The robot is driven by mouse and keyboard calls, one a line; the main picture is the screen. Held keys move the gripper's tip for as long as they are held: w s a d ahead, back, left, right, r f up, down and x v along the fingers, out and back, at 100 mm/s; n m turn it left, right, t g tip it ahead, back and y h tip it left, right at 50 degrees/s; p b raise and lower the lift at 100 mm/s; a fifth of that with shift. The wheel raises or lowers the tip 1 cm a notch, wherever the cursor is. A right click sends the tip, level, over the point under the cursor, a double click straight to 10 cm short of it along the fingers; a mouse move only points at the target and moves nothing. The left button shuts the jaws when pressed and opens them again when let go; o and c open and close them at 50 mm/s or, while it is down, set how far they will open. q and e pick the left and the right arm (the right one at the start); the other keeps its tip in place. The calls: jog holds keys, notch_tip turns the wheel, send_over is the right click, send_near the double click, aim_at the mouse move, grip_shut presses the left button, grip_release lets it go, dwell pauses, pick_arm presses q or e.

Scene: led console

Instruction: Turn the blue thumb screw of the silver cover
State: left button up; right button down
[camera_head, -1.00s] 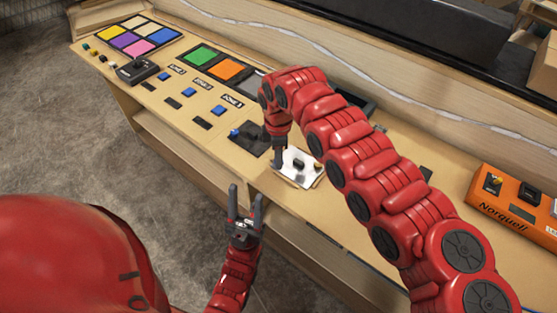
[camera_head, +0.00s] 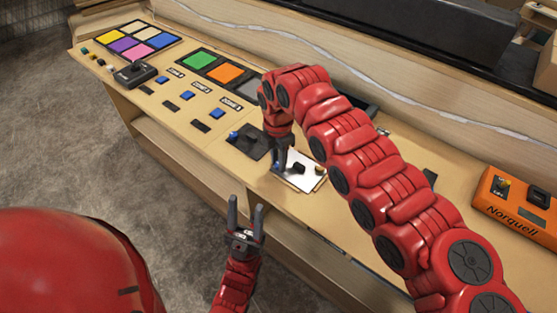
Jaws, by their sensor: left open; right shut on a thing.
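The silver cover (camera_head: 308,180) is a pale plate lying on the console just right of the middle of the view, with a dark knob on top. My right gripper (camera_head: 280,167) points down at the cover's left edge, with its fingers closed. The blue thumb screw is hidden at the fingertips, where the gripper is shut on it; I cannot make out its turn. My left gripper (camera_head: 246,216) is open and empty, in front of the console's front edge and apart from the cover.
The wooden console carries a dark plate with a blue knob (camera_head: 234,136) left of the cover, blue switches and coloured panels (camera_head: 224,73) further left. An orange Norquell box (camera_head: 517,205) stands at right. My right arm crosses above the console.

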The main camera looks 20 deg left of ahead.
jog(key=shift+f, duration=0.15)
jog(key=c, duration=0.6)
grip_release()
notch_tip(320, 180, up, 18)
jog(key=p, duration=0.1)
jog(key=shift+f, duration=0.2)
